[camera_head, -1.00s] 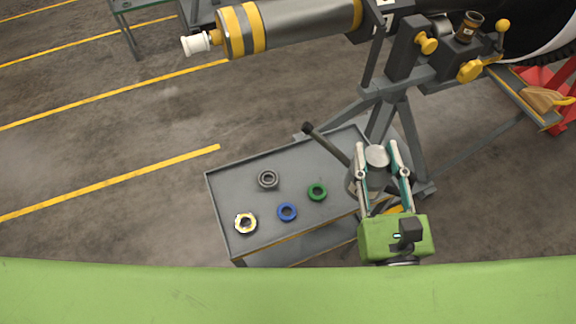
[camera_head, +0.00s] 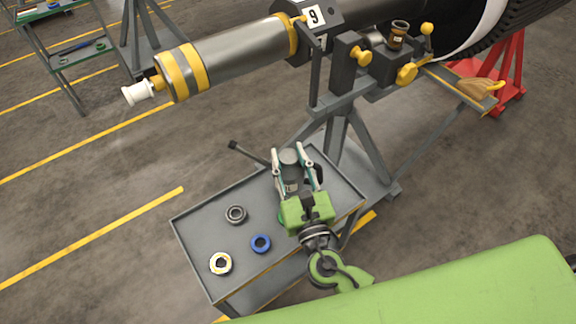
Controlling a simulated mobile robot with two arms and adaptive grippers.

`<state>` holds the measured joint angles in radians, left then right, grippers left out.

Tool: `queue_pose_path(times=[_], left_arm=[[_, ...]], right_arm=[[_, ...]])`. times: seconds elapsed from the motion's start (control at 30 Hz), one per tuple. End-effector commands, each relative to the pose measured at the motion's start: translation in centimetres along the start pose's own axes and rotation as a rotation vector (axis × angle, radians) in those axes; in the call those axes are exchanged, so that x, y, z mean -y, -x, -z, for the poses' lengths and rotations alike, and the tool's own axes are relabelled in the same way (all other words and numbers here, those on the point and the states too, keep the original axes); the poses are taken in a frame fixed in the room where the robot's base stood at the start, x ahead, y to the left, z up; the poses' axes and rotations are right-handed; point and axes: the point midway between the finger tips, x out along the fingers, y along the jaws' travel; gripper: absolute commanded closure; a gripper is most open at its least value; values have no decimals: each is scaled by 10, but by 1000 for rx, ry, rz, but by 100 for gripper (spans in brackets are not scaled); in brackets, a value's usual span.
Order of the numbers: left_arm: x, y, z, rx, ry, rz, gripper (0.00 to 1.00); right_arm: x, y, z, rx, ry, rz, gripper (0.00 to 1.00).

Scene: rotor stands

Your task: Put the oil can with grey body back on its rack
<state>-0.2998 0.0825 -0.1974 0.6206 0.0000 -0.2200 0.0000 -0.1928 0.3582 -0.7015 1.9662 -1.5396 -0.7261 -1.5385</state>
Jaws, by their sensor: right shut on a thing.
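The oil can with the grey body (camera_head: 290,166) is held in my right gripper (camera_head: 295,164). The can is seen from above, with its dark spout (camera_head: 250,152) pointing left and slightly up in the picture. I cannot clearly pick out the can's rack. My left gripper is not in view.
A grey stand (camera_head: 350,133) carrying a large rotor (camera_head: 240,60) rises behind. A shelf unit (camera_head: 75,55) stands far left.

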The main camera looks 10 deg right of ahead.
Motion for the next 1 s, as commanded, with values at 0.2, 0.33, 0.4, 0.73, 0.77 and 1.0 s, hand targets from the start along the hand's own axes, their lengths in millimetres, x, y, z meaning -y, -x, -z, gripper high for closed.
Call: queue_pose_path(times=[0.2,0.33,0.4,0.73,0.77,1.0], left_arm=[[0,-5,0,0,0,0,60],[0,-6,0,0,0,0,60],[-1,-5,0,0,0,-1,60],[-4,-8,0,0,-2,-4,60],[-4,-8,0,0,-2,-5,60],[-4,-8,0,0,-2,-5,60]], right_arm=[[-3,-3,29,0,4,-1,100],[-3,-2,35,2,1,0,100],[-3,-2,35,2,0,0,100],[-3,-1,39,-1,1,0,53],[-3,-1,39,-1,1,0,52],[-3,-1,39,-1,1,0,52]])
